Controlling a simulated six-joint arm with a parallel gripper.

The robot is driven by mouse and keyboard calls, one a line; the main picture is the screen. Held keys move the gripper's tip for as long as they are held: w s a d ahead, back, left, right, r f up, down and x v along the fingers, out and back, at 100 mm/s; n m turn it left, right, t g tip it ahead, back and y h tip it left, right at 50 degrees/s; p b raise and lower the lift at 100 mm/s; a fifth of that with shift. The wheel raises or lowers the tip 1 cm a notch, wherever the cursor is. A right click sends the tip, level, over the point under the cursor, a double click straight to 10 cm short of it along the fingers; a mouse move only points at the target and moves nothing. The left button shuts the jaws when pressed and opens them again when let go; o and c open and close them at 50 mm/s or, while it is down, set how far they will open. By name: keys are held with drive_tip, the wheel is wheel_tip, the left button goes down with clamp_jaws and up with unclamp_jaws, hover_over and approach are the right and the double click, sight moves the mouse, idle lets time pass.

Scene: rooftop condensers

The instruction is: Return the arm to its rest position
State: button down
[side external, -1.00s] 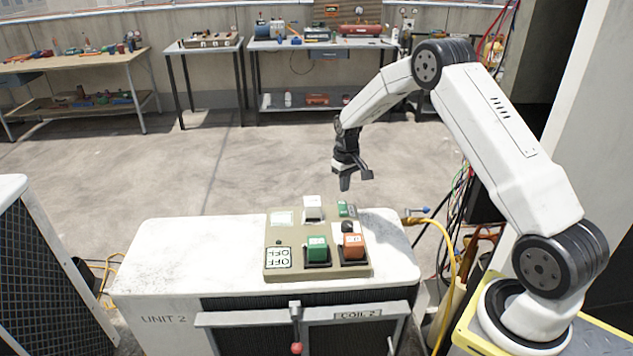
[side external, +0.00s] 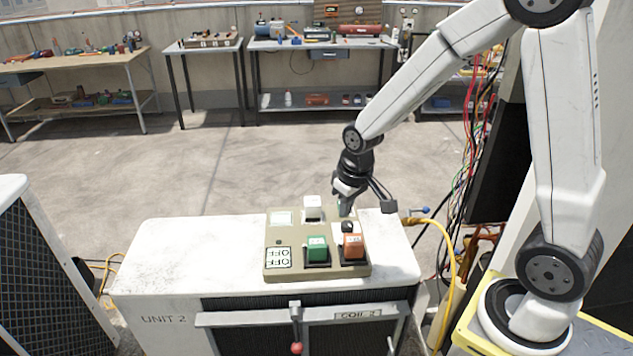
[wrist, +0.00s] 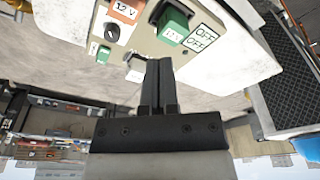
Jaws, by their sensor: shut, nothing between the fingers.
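My gripper (side external: 345,210) points down at the far edge of the beige control panel (side external: 289,233), beside the small green part there. In the wrist view its dark fingers (wrist: 165,66) are together with nothing between them. I cannot tell whether the tips touch the panel. My arm is bent, with its elbow high at the top right of the side view.
The panel lies on the white Unit 2 cabinet (side external: 180,258). It carries a green switch (side external: 317,246), an orange switch (side external: 353,243), a black knob (side external: 348,227) and a white switch (side external: 312,203). A yellow hose (side external: 452,262) and cables hang at right.

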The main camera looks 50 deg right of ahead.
drive_tip(key=s+a, duration=0.4)
drive_tip(key=s, duration=0.4)
drive_tip(key=shift+s+a+r+n+t, duration=0.25)
drive_tip(key=shift+s+n+t, duration=0.15)
